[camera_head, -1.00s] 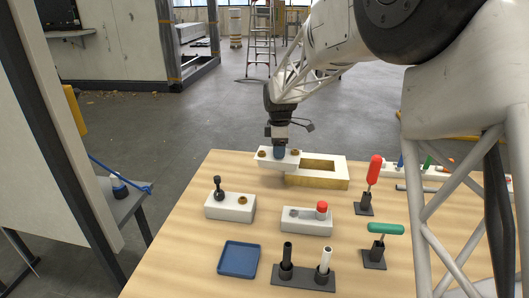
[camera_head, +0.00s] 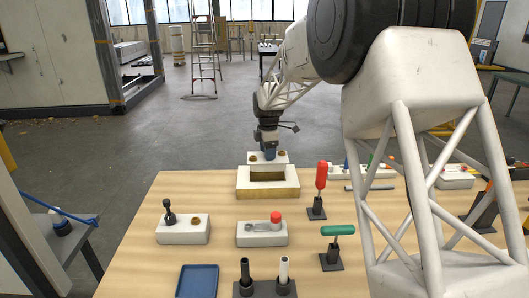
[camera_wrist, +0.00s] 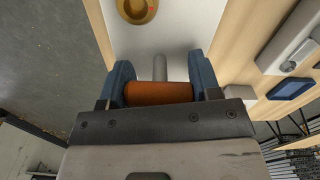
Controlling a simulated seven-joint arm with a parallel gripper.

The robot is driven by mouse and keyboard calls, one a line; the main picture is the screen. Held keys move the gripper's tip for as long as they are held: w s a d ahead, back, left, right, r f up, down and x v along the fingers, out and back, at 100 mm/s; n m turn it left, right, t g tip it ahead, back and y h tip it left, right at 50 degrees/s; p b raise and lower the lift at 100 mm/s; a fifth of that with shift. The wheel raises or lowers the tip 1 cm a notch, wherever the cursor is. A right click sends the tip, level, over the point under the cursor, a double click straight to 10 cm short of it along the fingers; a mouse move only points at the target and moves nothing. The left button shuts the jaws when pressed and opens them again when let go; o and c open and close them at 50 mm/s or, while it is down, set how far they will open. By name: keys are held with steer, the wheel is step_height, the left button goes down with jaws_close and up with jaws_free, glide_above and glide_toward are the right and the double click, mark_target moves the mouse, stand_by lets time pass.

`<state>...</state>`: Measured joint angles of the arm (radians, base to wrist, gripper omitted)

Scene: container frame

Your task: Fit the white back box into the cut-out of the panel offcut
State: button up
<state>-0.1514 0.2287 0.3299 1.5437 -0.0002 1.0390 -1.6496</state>
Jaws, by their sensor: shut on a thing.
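The white back box (camera_head: 253,158) hangs from my gripper (camera_head: 269,153). It has two brass round fittings on top. My gripper is shut on an orange crossbar (camera_wrist: 158,93) between its blue fingers, and a grey post stands beyond the bar. The box's white top (camera_wrist: 185,35) and one brass fitting show in the wrist view. The panel offcut (camera_head: 243,187) lies on the table, with a white top, tan sides and a rectangular cut-out. The box appears above the offcut's far edge; the near part of the cut-out shows in front of it. The exact gap is unclear.
In front stand a white block with a black knob (camera_head: 168,212), a white block with a red-capped part (camera_head: 275,218), a red-handled tool (camera_head: 321,176) and a green-handled tool (camera_head: 338,230). A blue tray (camera_head: 197,281) lies at front left. The table's left edge area is clear.

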mark_target(267, 169)
steer(key=shift+f, duration=0.15)
steer(key=shift+f, duration=1.55)
steer(key=shift+f, duration=2.5)
stand_by(2.5)
steer(key=o, duration=1.4)
steer(key=shift+c, duration=0.2)
steer(key=shift+r, duration=0.1)
steer(key=shift+r, duration=3.85)
